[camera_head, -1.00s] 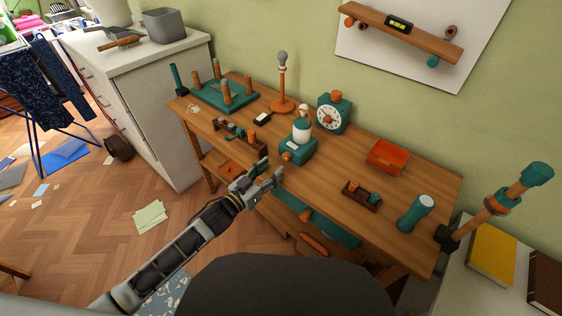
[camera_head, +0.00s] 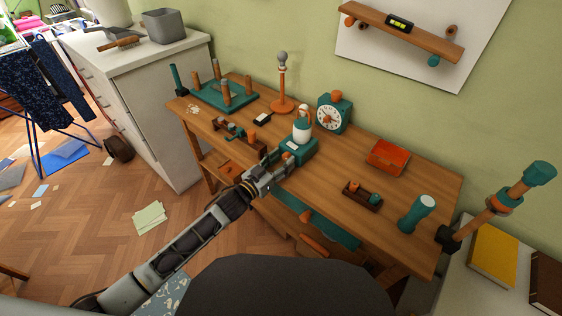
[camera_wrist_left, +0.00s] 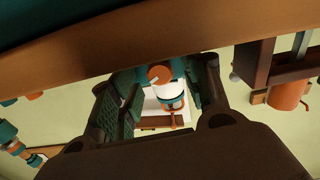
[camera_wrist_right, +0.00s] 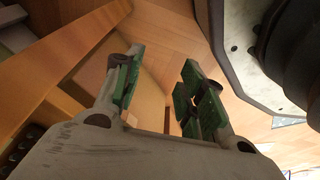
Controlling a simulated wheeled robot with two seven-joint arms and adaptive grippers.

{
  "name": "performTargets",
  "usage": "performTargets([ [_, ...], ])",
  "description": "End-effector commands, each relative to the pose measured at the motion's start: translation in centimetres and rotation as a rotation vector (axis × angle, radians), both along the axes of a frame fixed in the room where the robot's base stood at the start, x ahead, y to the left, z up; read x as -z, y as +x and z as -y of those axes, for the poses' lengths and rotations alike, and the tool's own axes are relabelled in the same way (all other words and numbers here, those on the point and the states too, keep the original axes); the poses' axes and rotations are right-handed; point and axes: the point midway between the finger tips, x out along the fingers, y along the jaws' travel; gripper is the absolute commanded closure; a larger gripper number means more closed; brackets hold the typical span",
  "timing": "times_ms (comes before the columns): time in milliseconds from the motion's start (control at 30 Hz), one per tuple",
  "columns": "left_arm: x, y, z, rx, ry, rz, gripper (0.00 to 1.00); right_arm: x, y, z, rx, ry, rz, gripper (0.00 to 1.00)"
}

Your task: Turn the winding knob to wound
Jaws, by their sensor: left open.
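A teal device (camera_head: 299,150) with a white, orange-topped figure stands at the table's front edge. In the left wrist view its round orange knob (camera_wrist_left: 160,75) shows a pale mark on its left side. I take this for the winding knob; no label is readable. My left gripper (camera_head: 282,170) is open at the device's front. Its fingers (camera_wrist_left: 158,95) appear on either side of the knob in the left wrist view; I cannot tell whether they touch it. My right gripper (camera_wrist_right: 160,82) is open and empty, away from the device.
A teal clock (camera_head: 333,113) stands behind the device and a lamp-like post (camera_head: 282,85) behind left. An orange box (camera_head: 388,156), a small wooden tray (camera_head: 350,199) and a teal cylinder (camera_head: 416,213) are to the right. The wooden table (camera_head: 330,172) has bare room between them.

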Motion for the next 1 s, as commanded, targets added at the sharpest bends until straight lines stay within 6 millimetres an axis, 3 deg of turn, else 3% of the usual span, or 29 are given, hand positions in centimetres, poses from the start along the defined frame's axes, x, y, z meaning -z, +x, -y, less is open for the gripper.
performTargets([
  [200, 0.0, 0.0, 0.0, 0.000, 0.000, 0.000, 0.54, 0.1, 0.1, 0.0, 0.000, -0.001, 0.000, 0.60],
  [567, 0.0, 0.0, 0.0, 0.000, 0.000, 0.000, 0.99, 0.2, -0.1, 0.1, 0.000, -0.002, -0.004, 0.60],
  [833, -0.1, 0.0, 0.0, 0.000, 0.023, 0.016, 1.00, 0.2, -0.1, 0.1, 0.000, -0.002, 0.002, 0.60],
  [1000, -0.2, 0.0, 0.0, 0.000, 0.067, 0.050, 1.00, 1.6, -0.6, 1.1, 0.003, -0.011, 0.009, 0.60],
])
